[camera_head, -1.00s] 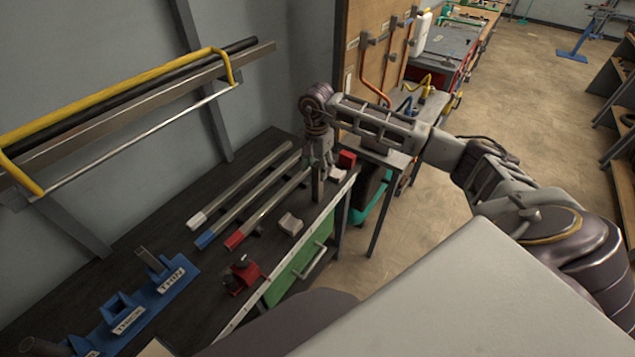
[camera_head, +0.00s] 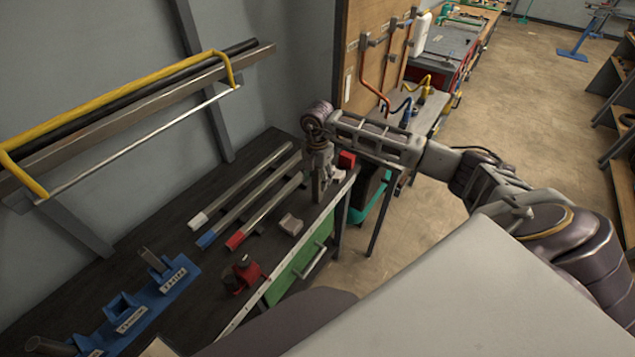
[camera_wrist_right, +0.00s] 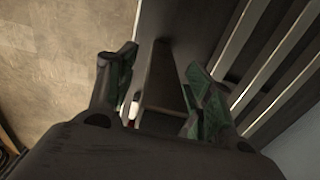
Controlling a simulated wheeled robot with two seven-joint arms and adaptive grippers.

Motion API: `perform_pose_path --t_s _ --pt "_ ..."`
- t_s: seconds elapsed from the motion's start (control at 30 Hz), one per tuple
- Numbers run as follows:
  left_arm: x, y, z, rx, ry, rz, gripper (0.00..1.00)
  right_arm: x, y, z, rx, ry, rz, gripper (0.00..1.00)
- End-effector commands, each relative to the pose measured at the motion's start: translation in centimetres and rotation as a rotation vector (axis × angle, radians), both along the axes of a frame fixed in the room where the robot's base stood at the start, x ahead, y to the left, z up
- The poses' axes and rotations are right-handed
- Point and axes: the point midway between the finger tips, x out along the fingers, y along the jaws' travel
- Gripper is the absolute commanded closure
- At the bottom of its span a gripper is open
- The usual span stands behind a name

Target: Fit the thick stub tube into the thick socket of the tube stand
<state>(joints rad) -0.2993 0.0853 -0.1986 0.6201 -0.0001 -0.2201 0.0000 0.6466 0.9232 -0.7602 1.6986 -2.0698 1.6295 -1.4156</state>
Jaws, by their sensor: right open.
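A grey stub tube (camera_head: 318,191) appears to stand upright near the bench's right end; it also shows in the right wrist view (camera_wrist_right: 163,85). My right gripper (camera_head: 320,172) is over its upper part. In the right wrist view my right gripper (camera_wrist_right: 160,88) is open, with one finger on each side of the tube; I cannot tell whether they touch it. The blue tube stand (camera_head: 148,312) lies at the bench's left front. Its middle socket (camera_head: 120,304) looks empty, and grey tubes stand in the sockets on either side. My left gripper is not in view.
Three long tubes with white, blue and red ends lie on the dark bench (camera_head: 150,225), left of my gripper. A pale block (camera_head: 290,225) and a red clamp-like part (camera_head: 243,275) sit near the front edge. A red block (camera_head: 346,160) is close beside my gripper.

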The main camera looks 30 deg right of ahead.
Motion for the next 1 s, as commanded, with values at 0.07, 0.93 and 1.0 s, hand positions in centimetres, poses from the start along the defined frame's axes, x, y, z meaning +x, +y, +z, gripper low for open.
perform_pose_path --t_s 0.07,0.93,1.0 --pt "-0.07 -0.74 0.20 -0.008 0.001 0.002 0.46 -0.06 0.03 -0.75 0.000 0.002 0.001 0.48" --pt "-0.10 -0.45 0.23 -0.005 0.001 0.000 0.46 -0.02 0.00 -1.47 -0.001 0.001 0.001 0.83" --pt "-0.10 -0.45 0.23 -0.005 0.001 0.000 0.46 -0.02 0.00 -1.47 -0.001 0.001 0.001 0.92"
